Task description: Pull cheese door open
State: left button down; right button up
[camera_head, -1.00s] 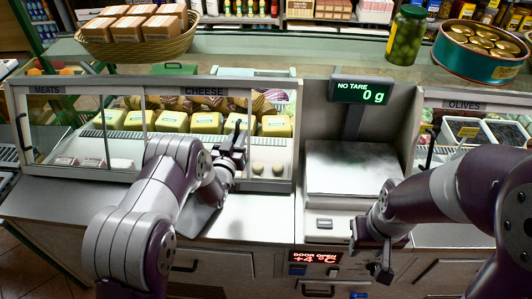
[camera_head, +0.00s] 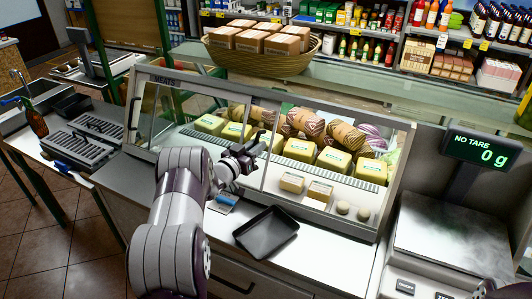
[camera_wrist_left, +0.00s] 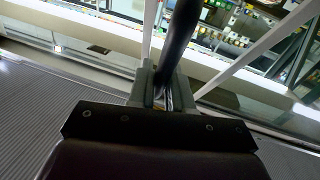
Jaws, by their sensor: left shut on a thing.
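The glass-fronted counter case holds several yellow cheese blocks (camera_head: 301,149) and wrapped cheeses (camera_head: 346,134) behind them. My left gripper (camera_head: 251,151) is at the case front, shut on the black bar handle of the cheese door. In the left wrist view the black handle (camera_wrist_left: 181,35) runs up from between the fingers (camera_wrist_left: 162,88). To the right of the gripper the small boxes and cheeses show clearly. The fingers partly hide the handle's grip point. The meats label (camera_head: 166,79) is at the case's left end; no cheese label is legible now.
A black tray (camera_head: 266,232) lies on the counter ledge below the gripper. A wicker basket (camera_head: 262,61) of boxes sits on the glass shelf above. The scale (camera_head: 450,238) stands at the right. Small boxes (camera_head: 320,190) lie inside the case.

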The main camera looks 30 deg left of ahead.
pick_arm(q)
jog(key=shift+a, duration=0.15)
jog(key=c, duration=1.1)
grip_release()
jog(key=shift+s+a, duration=0.1)
jog(key=shift+s, duration=0.25)
jog(key=s, duration=0.4)
jog(key=s+a+b, duration=0.1)
jog(key=s, duration=0.3)
jog(key=s+a+b, duration=0.1)
jog(key=s, duration=0.2)
jog(key=shift+s, duration=0.4)
